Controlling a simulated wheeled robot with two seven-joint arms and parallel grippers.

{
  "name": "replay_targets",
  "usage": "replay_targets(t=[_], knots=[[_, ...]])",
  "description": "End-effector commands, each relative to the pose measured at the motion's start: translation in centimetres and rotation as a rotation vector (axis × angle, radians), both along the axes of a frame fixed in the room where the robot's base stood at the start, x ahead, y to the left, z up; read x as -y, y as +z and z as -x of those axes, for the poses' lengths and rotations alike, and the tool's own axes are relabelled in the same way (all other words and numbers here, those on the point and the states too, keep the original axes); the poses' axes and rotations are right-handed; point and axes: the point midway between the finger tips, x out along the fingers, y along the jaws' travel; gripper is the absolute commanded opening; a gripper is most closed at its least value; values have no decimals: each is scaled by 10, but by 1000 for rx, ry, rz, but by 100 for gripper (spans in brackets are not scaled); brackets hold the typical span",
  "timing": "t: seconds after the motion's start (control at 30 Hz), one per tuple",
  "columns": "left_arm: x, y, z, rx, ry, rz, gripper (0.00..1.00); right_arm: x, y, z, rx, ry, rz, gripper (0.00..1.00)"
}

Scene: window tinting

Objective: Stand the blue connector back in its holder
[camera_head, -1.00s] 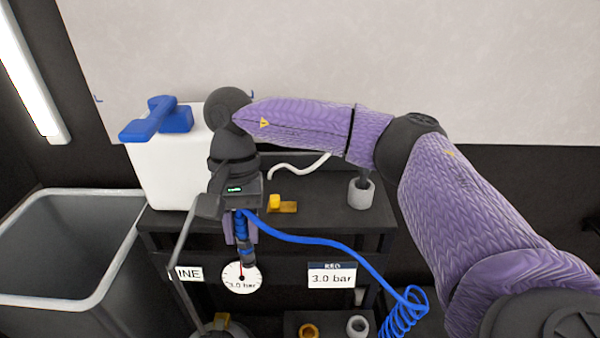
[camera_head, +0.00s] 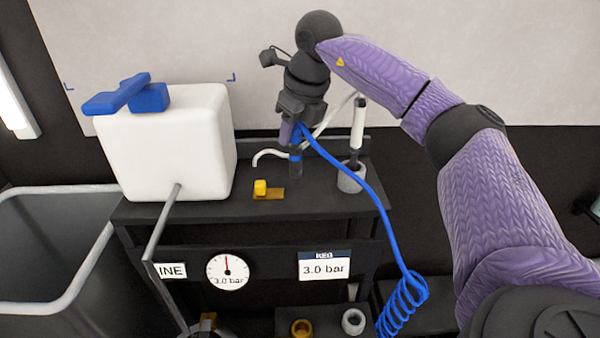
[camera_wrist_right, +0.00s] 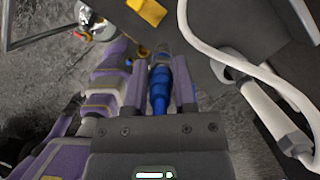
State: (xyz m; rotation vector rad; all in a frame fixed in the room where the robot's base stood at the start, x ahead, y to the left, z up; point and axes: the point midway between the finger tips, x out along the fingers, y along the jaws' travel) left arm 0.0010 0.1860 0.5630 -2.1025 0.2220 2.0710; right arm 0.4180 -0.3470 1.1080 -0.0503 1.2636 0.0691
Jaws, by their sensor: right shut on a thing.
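In the right wrist view the connector (camera_wrist_right: 160,92) lies between the two fingers of the gripper (camera_wrist_right: 160,76). A blue hose (camera_head: 352,177) runs from it to a coil at the lower right. On the lower shelf are an orange ring (camera_head: 301,328) and a grey ring (camera_head: 353,321); I cannot tell which is the connector's holder. My left gripper is not in view.
A white wand (camera_head: 358,125) stands in a grey cup (camera_head: 350,179) on the upper shelf (camera_head: 220,212), close right of the connector. A white tank (camera_head: 165,150) is left, a yellow valve (camera_head: 262,188) between. A gauge (camera_head: 228,272) and a grey bin (camera_head: 45,250) also show.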

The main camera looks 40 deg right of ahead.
Motion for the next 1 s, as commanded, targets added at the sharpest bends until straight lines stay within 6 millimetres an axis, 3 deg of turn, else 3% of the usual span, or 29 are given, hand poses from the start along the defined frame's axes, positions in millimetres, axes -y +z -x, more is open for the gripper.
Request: replay_targets(t=[0.2, 0.27, 0.67, 0.7, 0.8, 0.83, 1.0], knots=[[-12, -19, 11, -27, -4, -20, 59, 0, -51, 0, -5, 2, 1, 0], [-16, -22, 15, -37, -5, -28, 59, 0, -60, 0, -3, 3, 0, 0], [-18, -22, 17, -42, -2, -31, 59, -1, -66, 0, -1, 5, 0, 0], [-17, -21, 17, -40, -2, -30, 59, -1, -65, 0, -1, 5, 0, 42], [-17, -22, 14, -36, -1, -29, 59, -1, -65, 0, -1, 5, 0, 63], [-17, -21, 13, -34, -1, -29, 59, -1, -65, 0, -1, 5, 0, 69], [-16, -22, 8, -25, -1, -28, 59, -1, -65, 0, -1, 5, 0, 69]])
